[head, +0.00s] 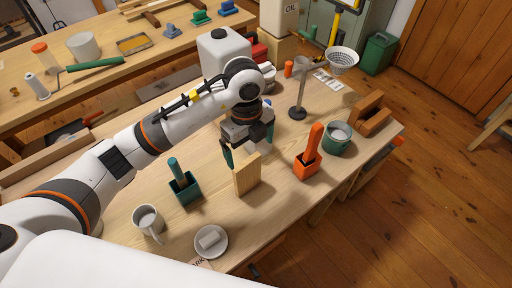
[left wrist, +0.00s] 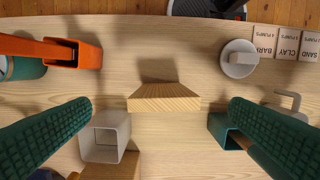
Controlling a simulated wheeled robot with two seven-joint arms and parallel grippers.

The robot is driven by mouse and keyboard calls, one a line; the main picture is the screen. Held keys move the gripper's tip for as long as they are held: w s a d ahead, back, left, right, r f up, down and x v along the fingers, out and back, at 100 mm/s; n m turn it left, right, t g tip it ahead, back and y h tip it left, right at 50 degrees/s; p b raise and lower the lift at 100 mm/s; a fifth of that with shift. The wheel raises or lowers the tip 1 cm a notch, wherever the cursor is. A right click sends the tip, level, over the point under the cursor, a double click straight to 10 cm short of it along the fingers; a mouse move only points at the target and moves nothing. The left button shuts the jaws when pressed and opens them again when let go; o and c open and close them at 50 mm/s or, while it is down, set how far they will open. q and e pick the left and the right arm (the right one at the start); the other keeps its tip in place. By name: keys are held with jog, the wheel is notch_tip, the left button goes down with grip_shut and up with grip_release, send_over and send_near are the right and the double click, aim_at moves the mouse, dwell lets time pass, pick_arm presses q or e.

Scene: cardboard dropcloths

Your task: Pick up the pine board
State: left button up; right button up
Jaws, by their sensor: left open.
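The pine board (head: 246,174) is a pale wooden block standing upright on the workbench. In the left wrist view the board (left wrist: 164,104) is seen from above, near the middle, with its grain edge facing the camera. My left gripper (head: 249,150) is open, with green ribbed fingers pointing down just behind and above the board in the head view. In the left wrist view its fingers come in from both sides, with the board between them in the picture and clear gaps on each side. The gripper holds nothing. My right gripper is not in view.
A teal holder (head: 186,188) and an orange holder (head: 307,165) flank the board. A white square cup (left wrist: 105,137) is close by. A mug (head: 148,221), a plate (head: 211,242) and a green pot (head: 337,137) stand on the bench (head: 285,205). Bare bench lies before the board.

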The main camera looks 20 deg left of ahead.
aim_at(247, 169)
pick_arm(q)
jog(key=shift+w+a+r+y, duration=0.2)
jog(key=shift+a+r+y, duration=0.1)
jog(key=shift+a, duration=0.1)
jog(key=f, duration=0.3)
jog(key=shift+s+f+p, duration=0.25)
jog(key=shift+f+p, duration=0.1)
jog(key=shift+p, duration=0.05)
notch_tip(247, 169, down, 2)
jog(key=shift+f, duration=0.1)
jog(key=shift+w+f, duration=0.1)
jog(key=shift+f, duration=0.05)
notch_tip(247, 169, down, 4)
jog(key=shift+a+f+p, duration=0.1)
jog(key=shift+f+p, duration=0.05)
jog(key=shift+p, duration=0.75)
jog(key=shift+f, duration=0.5)
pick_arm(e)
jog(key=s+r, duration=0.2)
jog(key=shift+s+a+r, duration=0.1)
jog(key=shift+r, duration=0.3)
pick_arm(q)
jog(key=c, duration=1)
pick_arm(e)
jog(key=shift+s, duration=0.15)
